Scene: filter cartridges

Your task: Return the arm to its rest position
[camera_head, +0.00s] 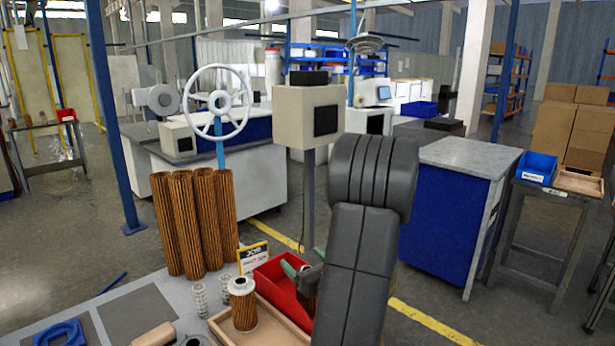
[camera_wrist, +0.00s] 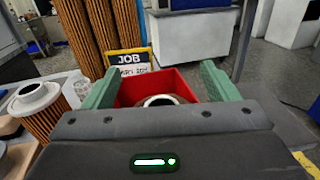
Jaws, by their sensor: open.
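My gripper (camera_head: 303,273) is partly hidden behind my dark grey arm in the head view. In the wrist view its two green fingers (camera_wrist: 156,88) stand wide apart. Beyond and between them are a red bin (camera_wrist: 177,82) and the pale round end of a cartridge (camera_wrist: 160,100). I cannot tell from these frames how far the fingers are from that cartridge. The red bin also shows in the head view (camera_head: 276,283), beside the gripper. A brown pleated cartridge with a pale cap (camera_head: 243,304) stands upright in the wooden tray (camera_head: 268,334), left of the gripper.
Several tall brown pleated cartridges (camera_head: 196,222) stand at the back left of the workbench. A yellow JOB sign (camera_head: 253,257) and small wire springs (camera_head: 199,299) are near the tray.

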